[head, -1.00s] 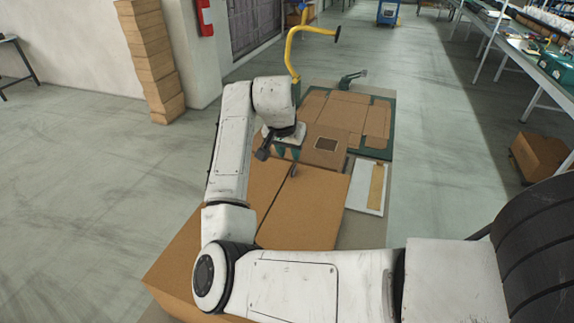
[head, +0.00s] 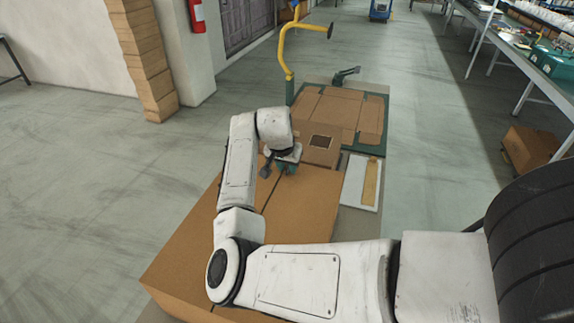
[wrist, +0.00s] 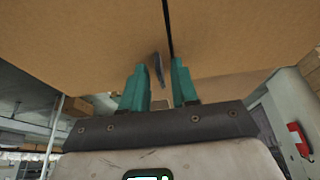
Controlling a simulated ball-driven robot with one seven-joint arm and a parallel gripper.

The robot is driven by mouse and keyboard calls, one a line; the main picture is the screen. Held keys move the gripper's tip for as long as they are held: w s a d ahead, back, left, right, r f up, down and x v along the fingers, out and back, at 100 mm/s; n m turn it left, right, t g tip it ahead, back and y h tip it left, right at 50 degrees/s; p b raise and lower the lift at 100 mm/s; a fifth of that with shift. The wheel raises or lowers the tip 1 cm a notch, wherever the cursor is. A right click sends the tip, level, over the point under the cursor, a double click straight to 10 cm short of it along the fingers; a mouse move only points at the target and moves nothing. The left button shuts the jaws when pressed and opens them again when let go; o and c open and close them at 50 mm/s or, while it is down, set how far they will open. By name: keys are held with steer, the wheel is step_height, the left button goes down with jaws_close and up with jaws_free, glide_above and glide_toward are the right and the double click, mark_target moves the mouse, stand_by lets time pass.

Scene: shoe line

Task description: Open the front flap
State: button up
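A large brown cardboard box (head: 310,217) stands in the foreground of the head view, its flat top split by a dark seam. In the wrist view, the box's cardboard (wrist: 80,45) fills the upper part, with the seam running down towards my fingers. My gripper (head: 285,168) is close to the far part of the box top, at the seam. Its two teal fingers (wrist: 160,68) are apart. A thin grey-blue tab (wrist: 158,72) shows between them, with gaps visible on both sides. Whether the fingertips touch the cardboard is unclear. My arm hides part of the box.
Flattened cardboard (head: 335,110) lies on a green surface beyond the box. A yellow bent bar (head: 290,52) rises at the back. A white board with a tan strip (head: 370,183) lies to the right. Open floor lies on both sides.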

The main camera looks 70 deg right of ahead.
jaws_close()
stand_by(1.2)
